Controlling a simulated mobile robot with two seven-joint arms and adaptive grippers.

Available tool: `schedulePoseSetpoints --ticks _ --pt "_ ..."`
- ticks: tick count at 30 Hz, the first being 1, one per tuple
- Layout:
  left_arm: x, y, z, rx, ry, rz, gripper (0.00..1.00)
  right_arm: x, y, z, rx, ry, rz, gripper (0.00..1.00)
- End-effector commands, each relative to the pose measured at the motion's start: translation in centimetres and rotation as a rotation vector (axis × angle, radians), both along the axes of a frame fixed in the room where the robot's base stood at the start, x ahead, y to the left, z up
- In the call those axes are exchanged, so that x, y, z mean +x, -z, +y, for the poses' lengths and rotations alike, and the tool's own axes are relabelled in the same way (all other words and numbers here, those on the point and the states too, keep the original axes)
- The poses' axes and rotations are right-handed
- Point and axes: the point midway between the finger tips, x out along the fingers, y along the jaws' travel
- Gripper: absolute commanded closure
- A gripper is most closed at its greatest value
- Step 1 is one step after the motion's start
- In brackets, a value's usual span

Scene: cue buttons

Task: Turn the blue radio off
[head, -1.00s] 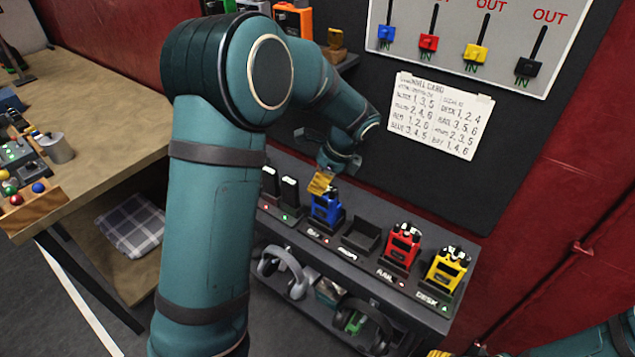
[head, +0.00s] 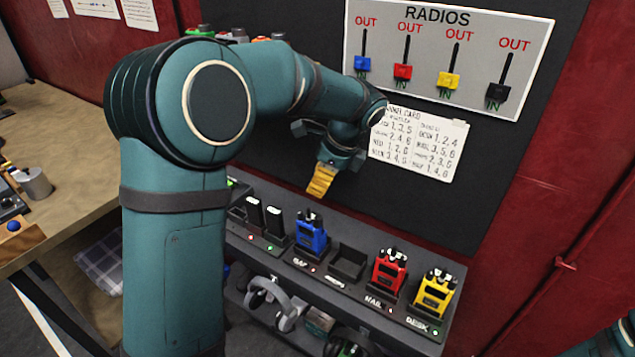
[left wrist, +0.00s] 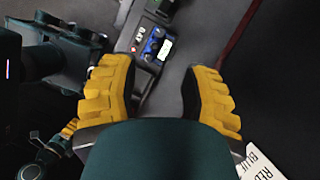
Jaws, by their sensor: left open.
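The blue radio (head: 311,233) stands upright in a charger slot on the dark shelf, left of an empty slot. It also shows small in the left wrist view (left wrist: 152,47), beyond and between my fingertips. My left gripper (head: 320,182) has yellow ridged fingers and hangs above the blue radio, apart from it. In the left wrist view its fingers (left wrist: 170,85) are spread wide with nothing between them. The radio's knobs are too small to read for their setting. My right gripper cannot be made out in these views.
A red radio (head: 388,272) and a yellow radio (head: 433,293) stand farther right on the shelf (head: 345,293). Black radios or chargers are at its left. A RADIOS board (head: 430,40) with sliding tags and a paper card (head: 418,145) are on the wall behind. Headphones (head: 285,305) hang below.

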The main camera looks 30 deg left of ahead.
Motion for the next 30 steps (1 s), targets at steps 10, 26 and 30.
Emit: schedulePoseSetpoints --ticks 10,26,30 --pt "-0.6 -0.3 2.4 -0.189 0.141 0.037 0.54 0.1 -3.3 -0.1 0.004 0.002 -0.004 0.53" --pt "-1.4 -2.4 4.6 -0.393 0.388 -0.026 0.54 0.2 -6.7 -0.3 0.009 0.005 -0.009 0.53" --pt "-1.4 -1.3 4.6 -0.395 0.389 -0.025 0.54 0.2 -6.5 -0.3 0.009 0.005 -0.009 0.53"
